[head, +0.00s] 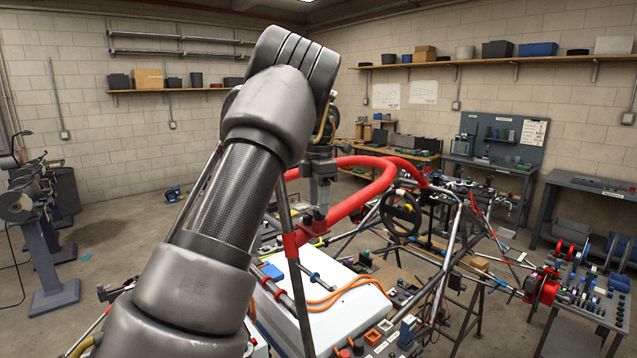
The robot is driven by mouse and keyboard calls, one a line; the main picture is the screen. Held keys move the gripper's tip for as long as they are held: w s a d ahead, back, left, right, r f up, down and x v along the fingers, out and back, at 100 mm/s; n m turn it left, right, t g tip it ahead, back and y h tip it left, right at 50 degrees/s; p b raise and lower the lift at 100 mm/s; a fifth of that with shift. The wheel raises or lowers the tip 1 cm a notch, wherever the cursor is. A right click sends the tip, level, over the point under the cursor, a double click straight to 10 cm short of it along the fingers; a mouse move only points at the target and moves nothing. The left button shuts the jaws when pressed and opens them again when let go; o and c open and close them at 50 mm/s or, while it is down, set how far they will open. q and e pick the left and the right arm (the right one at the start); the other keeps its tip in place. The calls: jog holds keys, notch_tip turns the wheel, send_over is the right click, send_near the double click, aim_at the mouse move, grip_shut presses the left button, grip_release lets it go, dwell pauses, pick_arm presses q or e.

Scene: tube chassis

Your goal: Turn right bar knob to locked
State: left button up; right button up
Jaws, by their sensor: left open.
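A padded red bar (372,190) curves across the top of the tube chassis (455,245). Its near end meets a red clamp (290,243) on an upright tube. A small blue-ended knob (315,276) sits on a short rod below it; I cannot tell for sure which part is the right bar knob or how it is turned. My left gripper (318,216) points down beside the near part of the red bar, under my raised wrist. It is open, and I see nothing held in it. Whether it touches the bar is unclear. My right gripper is not in view.
A white panel (345,310) with orange hoses lies below the bar. A steering wheel (401,214) is farther back in the chassis. A parts table (585,305) stands at the right and a workbench (592,195) along the right wall. Open floor lies at the left.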

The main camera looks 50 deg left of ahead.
aim_at(318, 209)
pick_arm(q)
notch_tip(318, 209, up, 9)
dwell(0.3)
jog(key=shift+s, duration=0.1)
jog(key=shift+d, duration=0.1)
dwell(0.4)
